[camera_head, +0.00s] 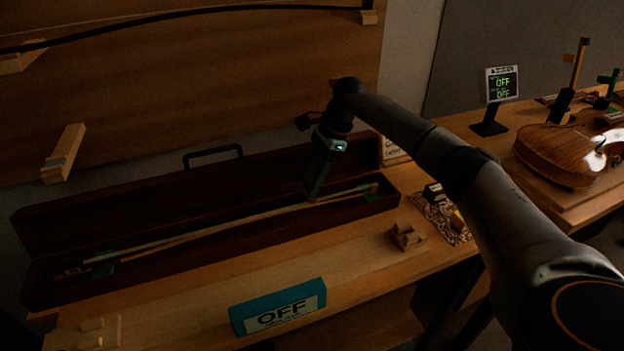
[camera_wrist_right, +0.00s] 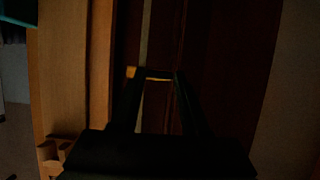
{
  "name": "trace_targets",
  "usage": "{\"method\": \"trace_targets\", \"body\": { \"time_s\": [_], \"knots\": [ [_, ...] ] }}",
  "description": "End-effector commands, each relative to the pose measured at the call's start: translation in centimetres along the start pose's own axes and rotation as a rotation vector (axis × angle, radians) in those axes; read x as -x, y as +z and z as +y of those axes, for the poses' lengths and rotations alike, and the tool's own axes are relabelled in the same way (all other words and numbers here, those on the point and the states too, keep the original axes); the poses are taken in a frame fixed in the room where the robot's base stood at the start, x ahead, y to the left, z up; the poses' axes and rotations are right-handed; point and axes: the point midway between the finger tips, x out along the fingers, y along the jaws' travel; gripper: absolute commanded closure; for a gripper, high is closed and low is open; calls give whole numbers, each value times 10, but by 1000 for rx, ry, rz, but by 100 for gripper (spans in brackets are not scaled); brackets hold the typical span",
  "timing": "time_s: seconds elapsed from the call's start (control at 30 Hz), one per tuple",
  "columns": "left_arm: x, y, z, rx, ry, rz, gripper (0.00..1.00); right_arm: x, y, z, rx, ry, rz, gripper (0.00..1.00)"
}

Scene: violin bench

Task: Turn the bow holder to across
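A long dark red-brown bow case (camera_head: 50,290) lies open on the bench in the head view. Two bows (camera_head: 215,227) lie lengthwise in it, close together. Green pieces show in the case, one near its right end (camera_head: 367,191) and one near its left end (camera_head: 104,258); I cannot tell for sure which is the bow holder. My right gripper (camera_head: 313,196) points down into the case, at the bows, right of the middle. In the wrist view its fingers (camera_wrist_right: 155,76) stand apart, with a small orange-edged piece between the tips; whether they grip it is too dark to tell.
A blue OFF sign (camera_head: 280,307) stands at the bench's front edge. Wooden blocks (camera_head: 406,237) lie right of the case. A violin (camera_head: 560,153) and a small OFF display (camera_head: 502,84) stand further right. The bench strip before the case is mostly clear.

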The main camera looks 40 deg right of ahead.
Motion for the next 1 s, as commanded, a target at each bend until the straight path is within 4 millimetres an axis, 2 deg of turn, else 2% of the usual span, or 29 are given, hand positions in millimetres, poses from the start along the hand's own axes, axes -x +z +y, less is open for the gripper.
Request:
{"method": "trace_targets", "body": {
  "time_s": [0.03,0.23,0.57,0.67,1.0],
  "knots": [
    [0,0,-1,0,-1,-1,53,1,0,0,0,-2,-1,49],
    [0,1,-2,0,-3,-1,53,0,0,0,-2,0,0,28],
    [0,1,-2,-1,-4,0,53,5,0,0,-3,1,1,28],
    [-1,1,-2,-1,-4,0,53,17,0,0,-3,-2,0,28],
    [0,1,-2,-1,-3,-2,53,91,0,-1,-3,-3,0,28]
  ]
}}
